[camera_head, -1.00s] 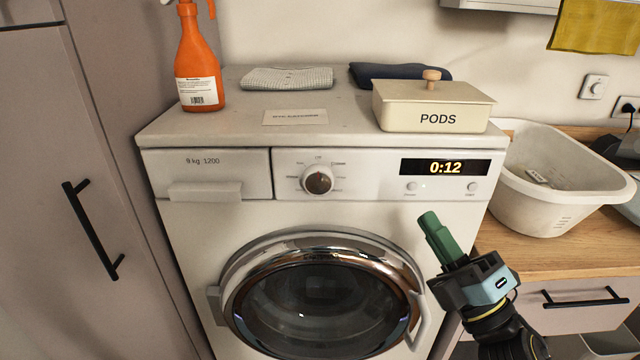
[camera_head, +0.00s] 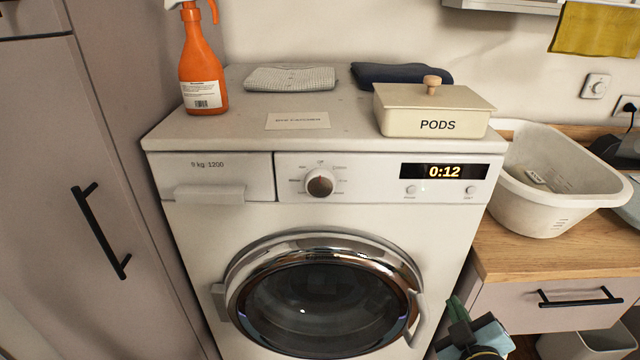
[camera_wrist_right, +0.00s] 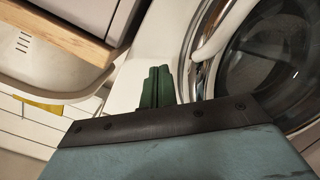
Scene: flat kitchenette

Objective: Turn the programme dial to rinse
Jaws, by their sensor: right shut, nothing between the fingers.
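The programme dial (camera_head: 319,183) is a dark round knob with a light rim on the washing machine's front panel, left of the display (camera_head: 444,171) that reads 0:12. Small labels ring the dial and are too small to read. The washing machine (camera_head: 225,225) is white with a chrome-ringed round door (camera_head: 322,300). My right gripper (camera_head: 456,308) is low at the right of the machine door, well below and right of the dial. In the right wrist view its green fingers (camera_wrist_right: 157,86) are together and empty, near the chrome door ring. My left gripper is not in view.
On the machine top are an orange spray bottle (camera_head: 203,70), folded cloths (camera_head: 290,78), a card (camera_head: 298,120) and a PODS box (camera_head: 434,112). A white basin (camera_head: 550,200) stands on the wooden counter at right. The space before the dial is clear.

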